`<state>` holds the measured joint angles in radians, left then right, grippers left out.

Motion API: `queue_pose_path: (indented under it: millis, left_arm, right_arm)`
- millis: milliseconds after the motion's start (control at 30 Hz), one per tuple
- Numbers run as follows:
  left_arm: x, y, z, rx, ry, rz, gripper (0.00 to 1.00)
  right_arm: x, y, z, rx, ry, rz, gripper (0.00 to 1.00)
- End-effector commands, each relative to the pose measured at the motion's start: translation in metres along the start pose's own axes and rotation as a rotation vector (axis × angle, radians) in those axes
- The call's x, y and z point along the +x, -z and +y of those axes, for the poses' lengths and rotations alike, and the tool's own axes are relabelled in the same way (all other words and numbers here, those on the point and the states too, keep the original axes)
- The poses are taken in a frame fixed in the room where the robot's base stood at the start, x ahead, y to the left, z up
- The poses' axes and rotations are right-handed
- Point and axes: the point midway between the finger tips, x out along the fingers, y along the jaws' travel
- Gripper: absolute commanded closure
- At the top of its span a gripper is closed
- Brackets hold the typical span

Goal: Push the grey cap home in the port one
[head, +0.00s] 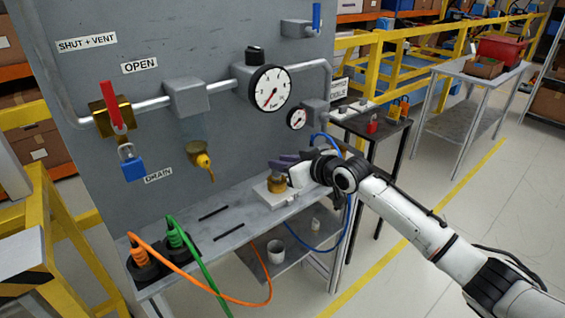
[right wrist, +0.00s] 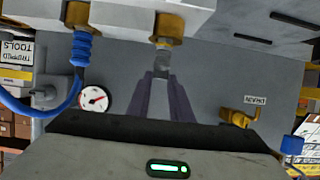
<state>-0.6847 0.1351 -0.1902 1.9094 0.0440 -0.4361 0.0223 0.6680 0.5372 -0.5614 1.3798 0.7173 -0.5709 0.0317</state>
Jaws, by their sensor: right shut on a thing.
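My right gripper (head: 279,164) is at the pale block (head: 262,194) on the grey shelf, just above a brass port (head: 276,185). In the right wrist view, which is upside down, its two dark purple fingers (right wrist: 163,82) are shut on the grey cap (right wrist: 162,60). The cap is in line with the brass port (right wrist: 168,27) and appears to meet its mouth; how deep it sits I cannot tell. A second brass port (right wrist: 77,14) on the block holds a blue hose connector (right wrist: 82,48). My left gripper is not in view.
The panel behind carries a pressure gauge (head: 269,88), a red valve lever (head: 116,105) and a yellow drain valve (head: 203,162). A blue hose (head: 347,222) hangs beside the shelf. Orange (head: 262,268) and green (head: 205,275) cables loop at the front left. A cup (head: 276,251) stands below.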

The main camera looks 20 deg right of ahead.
Motion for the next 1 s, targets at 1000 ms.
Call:
queue_pose_path:
  millis: [1000]
  left_arm:
    - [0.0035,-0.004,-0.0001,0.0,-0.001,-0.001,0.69]
  right_arm:
    - [0.0034,-0.0079,-0.0002,0.0,0.0,0.0,1.0]
